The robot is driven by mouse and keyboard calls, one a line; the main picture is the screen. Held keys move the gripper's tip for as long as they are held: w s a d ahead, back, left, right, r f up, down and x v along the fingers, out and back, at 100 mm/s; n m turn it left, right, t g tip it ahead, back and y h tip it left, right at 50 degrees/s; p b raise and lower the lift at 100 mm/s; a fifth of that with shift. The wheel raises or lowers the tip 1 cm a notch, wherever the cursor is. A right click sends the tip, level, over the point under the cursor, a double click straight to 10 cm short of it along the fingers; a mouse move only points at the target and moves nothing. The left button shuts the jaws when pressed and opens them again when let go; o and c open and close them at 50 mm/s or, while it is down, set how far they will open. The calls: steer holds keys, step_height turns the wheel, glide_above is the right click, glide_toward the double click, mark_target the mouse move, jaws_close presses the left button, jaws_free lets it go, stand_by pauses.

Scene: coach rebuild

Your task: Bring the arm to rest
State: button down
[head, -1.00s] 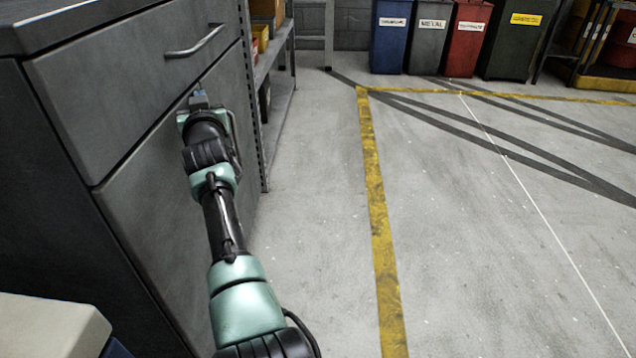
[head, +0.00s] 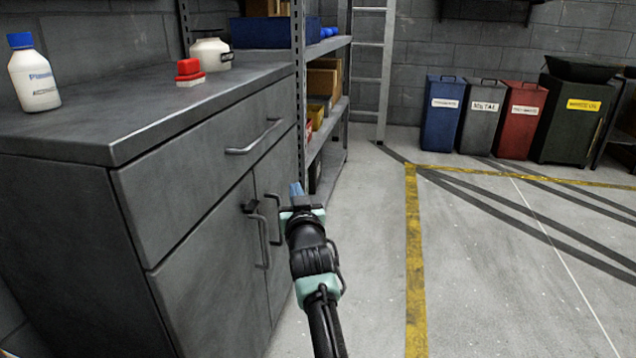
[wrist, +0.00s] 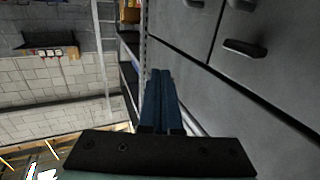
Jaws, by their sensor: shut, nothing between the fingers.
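My gripper (head: 297,190) is in front of the grey cabinet (head: 95,250), close to the right cupboard door's handle in the head view. In the wrist view its blue fingers (wrist: 161,98) lie together, shut with nothing between them. The cabinet's drawer and doors look shut. In the head view the gripper overlaps the cabinet's right edge; I cannot tell the exact gap to the door handle (head: 275,219).
A white bottle (head: 36,80), a red-capped item (head: 188,72) and a white jug (head: 211,54) stand on the cabinet top. A shelf rack (head: 325,100) and ladder (head: 372,65) stand behind. Bins (head: 442,115) line the wall. The floor on the right is clear.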

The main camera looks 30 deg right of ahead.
steer(key=shift+s+d+p, duration=0.6)
steer(key=shift+s+d, duration=0.7)
steer(key=shift+s, duration=0.15)
steer(key=s+a+r+n+t+y+p, duration=0.1)
steer(key=a+r+n+t+y+p, duration=0.15)
steer(key=a+r, duration=0.95)
steer(key=s+a+r+n+t+y+p, duration=0.1)
steer(key=s+a+r+t+y, duration=0.15)
steer(key=a+r, duration=0.95)
steer(key=s+a+r+t+y+p, duration=0.1)
steer(key=s+a+r+t, duration=0.1)
steer(key=s+a+r, duration=0.4)
steer(key=s+a+r+n+t+y+p, duration=0.1)
steer(key=s+r+t, duration=0.1)
steer(key=s+r, duration=0.75)
steer(key=s+a+r+t+p, duration=0.2)
steer(key=s+a+r, duration=0.2)
steer(key=s+r, duration=0.35)
step_height(320, 180, up, 37)
steer(key=s+p, duration=0.2)
steer(key=p, duration=3.5)
steer(key=shift+r+p, duration=0.15)
steer(key=shift+p, duration=0.25)
steer(key=shift+a, duration=0.1)
